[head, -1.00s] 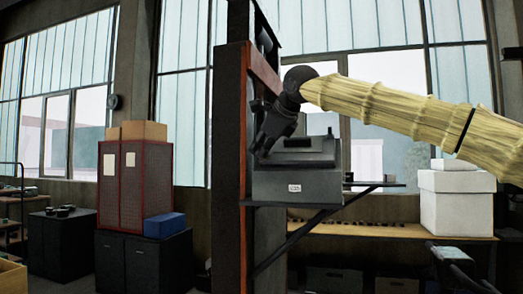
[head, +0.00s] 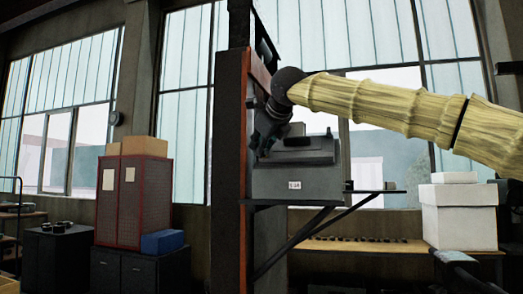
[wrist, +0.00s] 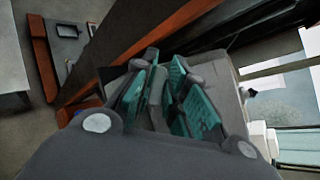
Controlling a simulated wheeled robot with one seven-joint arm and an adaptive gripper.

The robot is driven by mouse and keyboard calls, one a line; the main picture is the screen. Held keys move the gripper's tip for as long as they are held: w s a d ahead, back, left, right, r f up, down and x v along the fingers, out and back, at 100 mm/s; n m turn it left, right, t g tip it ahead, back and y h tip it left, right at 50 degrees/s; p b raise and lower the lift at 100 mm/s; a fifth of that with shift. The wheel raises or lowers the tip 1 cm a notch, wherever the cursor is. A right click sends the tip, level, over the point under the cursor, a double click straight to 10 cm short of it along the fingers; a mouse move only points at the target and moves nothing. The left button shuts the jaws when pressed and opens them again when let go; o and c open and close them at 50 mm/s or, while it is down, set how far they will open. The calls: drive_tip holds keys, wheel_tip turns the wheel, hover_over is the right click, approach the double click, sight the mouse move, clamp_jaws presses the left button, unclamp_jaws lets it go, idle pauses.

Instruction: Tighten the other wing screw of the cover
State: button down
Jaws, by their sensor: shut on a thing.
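A grey box (head: 293,184) with a small white label stands on a bracket at the rust-coloured column, and its darker upper part (head: 308,150) faces me. My gripper (head: 262,151) points down at the box's upper left edge, beside the column. In the wrist view, the teal-padded fingers (wrist: 168,100) of my gripper are close together, with a narrow grey piece between them. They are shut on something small. I cannot make out a wing screw's shape there, and the fingers hide most of it. The other wing screw cannot be told apart in either view.
The column (head: 230,170) stands close on the left of my gripper. A thin shelf (head: 375,190) juts out right of the box. White boxes (head: 459,215) stand on the bench at right. A red cabinet (head: 134,200) is farther back at left.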

drive_tip(key=shift+f, duration=0.1)
drive_tip(key=shift+m+t+h+b, duration=0.45)
drive_tip(key=shift+m+h+b, duration=0.2)
drive_tip(key=shift+m+b, duration=0.8)
drive_tip(key=shift+m+t+h+b, duration=0.55)
drive_tip(key=shift+m+b, duration=0.6)
drive_tip(key=shift+b, duration=0.55)
drive_tip(key=shift+a+m+h+b, duration=0.1)
drive_tip(key=shift+m+h+b, duration=1.8)
drive_tip(key=shift+m, duration=0.9)
drive_tip(key=shift+f, duration=0.15)
